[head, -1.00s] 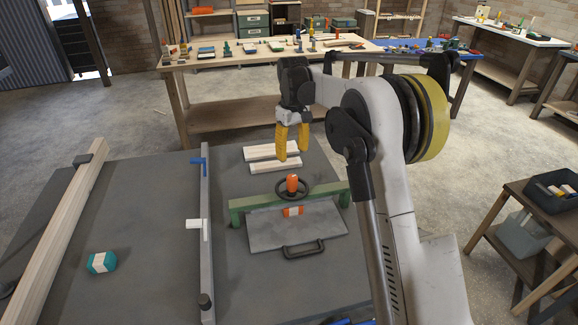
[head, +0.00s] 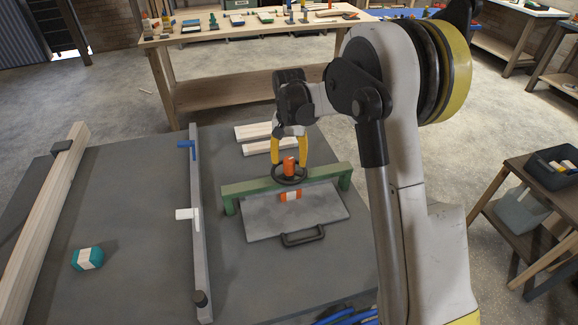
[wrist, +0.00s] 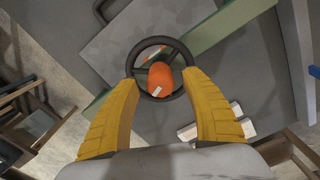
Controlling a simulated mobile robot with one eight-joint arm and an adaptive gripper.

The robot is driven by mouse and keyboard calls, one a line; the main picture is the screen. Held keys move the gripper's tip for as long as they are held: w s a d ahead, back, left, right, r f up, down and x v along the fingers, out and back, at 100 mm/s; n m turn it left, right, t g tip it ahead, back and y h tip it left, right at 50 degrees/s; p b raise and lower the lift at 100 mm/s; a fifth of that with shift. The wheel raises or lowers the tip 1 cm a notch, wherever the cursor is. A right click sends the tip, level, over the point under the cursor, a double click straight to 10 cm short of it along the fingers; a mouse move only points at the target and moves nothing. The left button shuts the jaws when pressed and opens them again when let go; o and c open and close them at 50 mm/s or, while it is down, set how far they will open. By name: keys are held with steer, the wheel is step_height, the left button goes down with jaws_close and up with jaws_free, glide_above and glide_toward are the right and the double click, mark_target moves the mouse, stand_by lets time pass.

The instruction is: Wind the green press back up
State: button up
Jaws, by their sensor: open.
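The green press (head: 238,188) stands on the grey bench top, its green beam spanning a grey plate (head: 262,218) with a black handle. On top of the beam is a black handwheel (head: 277,174) with an orange knob (head: 290,165). An orange and white block (head: 291,195) shows under the beam. My gripper (head: 289,155) is open above the handwheel, pointing down, its yellow fingers on either side of the knob in the picture. In the wrist view, the fingertips (wrist: 161,80) lie near the wheel's rim on both sides of the orange knob (wrist: 160,78); contact cannot be told.
Two pale wood strips (head: 268,146) lie behind the press. A grey rail (head: 196,240) with blue and white clamps runs to its left. A teal and white block (head: 88,258) and a long timber (head: 45,215) lie farther left.

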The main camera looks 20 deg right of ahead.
steer(key=shift+f, duration=0.75)
steer(key=c, duration=1.2)
steer(key=shift+n, duration=0.3)
steer(key=n, duration=0.9)
